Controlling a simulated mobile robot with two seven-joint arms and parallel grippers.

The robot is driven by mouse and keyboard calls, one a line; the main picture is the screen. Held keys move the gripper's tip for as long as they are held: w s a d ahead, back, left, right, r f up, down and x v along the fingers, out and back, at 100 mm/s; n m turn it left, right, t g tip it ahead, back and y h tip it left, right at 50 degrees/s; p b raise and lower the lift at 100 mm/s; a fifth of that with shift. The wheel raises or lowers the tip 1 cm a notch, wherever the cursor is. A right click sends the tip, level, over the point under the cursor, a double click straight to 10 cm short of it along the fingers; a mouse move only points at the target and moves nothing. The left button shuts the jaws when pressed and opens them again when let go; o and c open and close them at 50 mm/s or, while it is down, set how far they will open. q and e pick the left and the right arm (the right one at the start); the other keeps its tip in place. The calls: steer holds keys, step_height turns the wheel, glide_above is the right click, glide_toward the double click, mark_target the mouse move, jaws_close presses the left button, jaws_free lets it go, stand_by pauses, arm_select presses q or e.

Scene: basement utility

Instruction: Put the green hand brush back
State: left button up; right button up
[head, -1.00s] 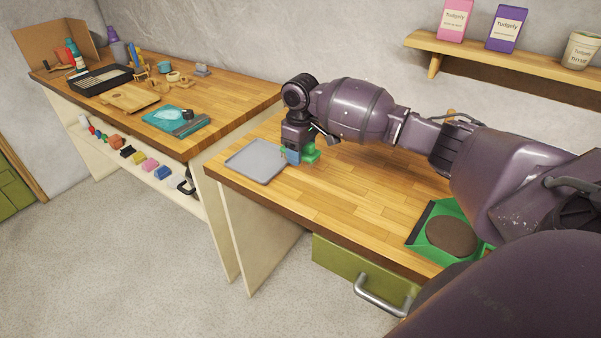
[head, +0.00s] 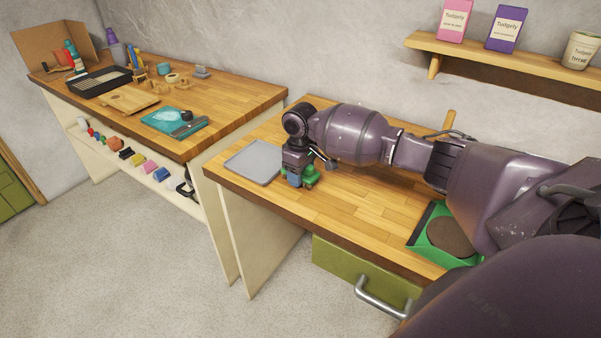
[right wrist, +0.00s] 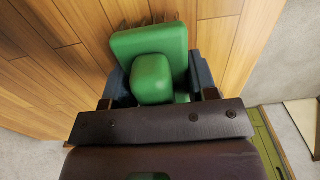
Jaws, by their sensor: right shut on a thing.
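The green hand brush (head: 312,176) is between the fingers of my right gripper (head: 296,180), just right of the grey tray on the near wooden table. The right wrist view shows the green brush (right wrist: 150,60) filling the space between the dark blue fingers of the right gripper (right wrist: 160,85), which is shut on it. The brush is over the table top; whether it touches the wood is unclear. A green dustpan (head: 413,240) lies at the table's right front, with a round brown object (head: 450,236) in it. My left gripper is not in view.
The grey tray (head: 254,161) lies at the table's left end. An olive drawer (head: 340,262) with a metal handle is below the front edge. A second bench (head: 235,95) at left holds tools and trays. The table middle, between brush and dustpan, is clear.

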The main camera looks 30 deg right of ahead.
steer(key=o, duration=0.9)
steer(key=shift+f, duration=0.1)
step_height(320, 180, up, 11)
steer(key=shift+r+p, duration=0.1)
steer(key=shift+p, duration=0.4)
steer(key=shift+r, duration=0.55)
